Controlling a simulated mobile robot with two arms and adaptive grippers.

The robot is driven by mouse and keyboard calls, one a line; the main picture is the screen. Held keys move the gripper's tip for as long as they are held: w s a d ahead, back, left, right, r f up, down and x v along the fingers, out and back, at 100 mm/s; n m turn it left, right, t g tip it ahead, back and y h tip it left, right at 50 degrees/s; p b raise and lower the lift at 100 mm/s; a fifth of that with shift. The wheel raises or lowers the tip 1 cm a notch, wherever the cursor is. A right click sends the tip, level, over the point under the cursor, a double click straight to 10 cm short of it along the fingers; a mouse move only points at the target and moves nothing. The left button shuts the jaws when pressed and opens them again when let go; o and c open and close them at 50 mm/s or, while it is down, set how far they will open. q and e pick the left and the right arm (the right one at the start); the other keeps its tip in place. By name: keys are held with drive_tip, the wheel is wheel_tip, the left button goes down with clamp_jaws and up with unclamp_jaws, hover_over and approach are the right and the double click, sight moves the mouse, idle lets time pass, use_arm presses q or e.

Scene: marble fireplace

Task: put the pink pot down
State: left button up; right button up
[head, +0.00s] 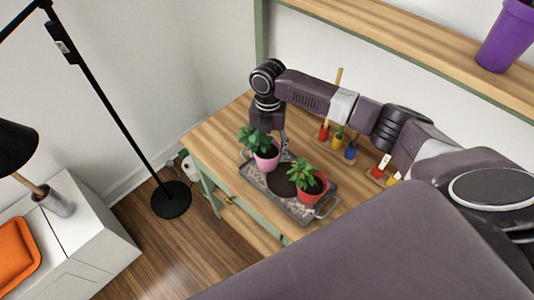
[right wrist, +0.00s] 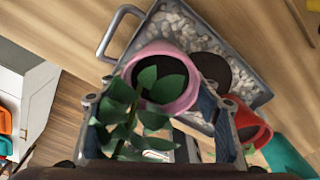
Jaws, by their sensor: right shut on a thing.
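The pink pot (head: 266,161), with a leafy green plant in it, is upright at the far left end of the grey tray (head: 264,193). My right gripper (head: 282,141) is shut on the pink pot from above. In the right wrist view the pot's pink rim (right wrist: 147,54) shows between the fingers, with leaves over part of it. I cannot tell whether its base touches the tray. My left gripper is not in view.
A red pot (head: 313,193) with a plant stands at the tray's near right end. A dark round disc (head: 281,181) lies between the pots. Small coloured tools, including a blue one (head: 351,152), stand behind. A black lamp stand (head: 171,199) is left of the table.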

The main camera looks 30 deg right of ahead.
sight(267, 150)
drive_tip(key=shift+r, duration=0.15)
drive_tip(key=o, duration=1.5)
drive_tip(key=shift+f, duration=0.2)
drive_tip(key=shift+r, duration=0.6)
drive_tip(key=r+b, duration=0.1)
drive_tip(key=r, duration=0.6)
drive_tip(key=w+r+b, duration=0.1)
drive_tip(key=r, duration=0.3)
drive_tip(key=shift+d+b, duration=0.3)
drive_tip(key=shift+d, duration=0.05)
